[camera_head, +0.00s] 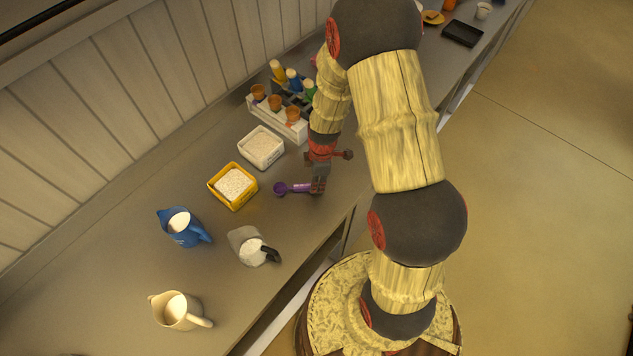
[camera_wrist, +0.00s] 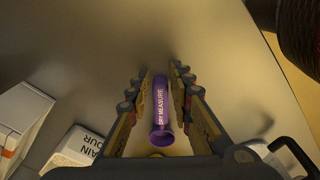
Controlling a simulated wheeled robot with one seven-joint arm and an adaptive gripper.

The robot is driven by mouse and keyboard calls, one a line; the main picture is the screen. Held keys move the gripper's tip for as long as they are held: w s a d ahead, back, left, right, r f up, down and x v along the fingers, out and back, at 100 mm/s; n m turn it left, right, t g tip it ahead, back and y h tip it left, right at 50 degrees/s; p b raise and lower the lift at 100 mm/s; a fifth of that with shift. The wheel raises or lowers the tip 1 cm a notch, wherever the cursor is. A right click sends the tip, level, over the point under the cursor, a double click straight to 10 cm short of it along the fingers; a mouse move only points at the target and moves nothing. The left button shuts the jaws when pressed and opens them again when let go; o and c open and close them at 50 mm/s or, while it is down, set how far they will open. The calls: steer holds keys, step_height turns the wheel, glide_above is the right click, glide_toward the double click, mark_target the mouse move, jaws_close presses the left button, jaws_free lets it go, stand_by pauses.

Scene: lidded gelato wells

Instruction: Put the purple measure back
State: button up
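The purple measure (camera_head: 291,188) shows in the head view above the steel counter, with its round cup to the left and its handle running right to my gripper (camera_head: 318,187). In the wrist view the measure (camera_wrist: 160,112), lettered "DRY MEASURE", lies between the two fingers of my gripper (camera_wrist: 163,72), with its cup toward the bottom. The fingers are close on both sides of the handle and look shut on it. Whether the measure touches the counter is hard to tell.
A white flour tub (camera_head: 262,147) and a yellow tub (camera_head: 233,186) stand left of my gripper. Behind is a white rack (camera_head: 281,121) with colored bottles and orange cups.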

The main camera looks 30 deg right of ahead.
steer(key=shift+o, duration=0.3)
steer(key=o, duration=0.5)
step_height(320, 180, up, 8)
steer(key=p, duration=0.4)
steer(key=shift+s+d, duration=0.15)
steer(key=shift+d, duration=0.1)
stand_by(0.3)
stand_by(0.5)
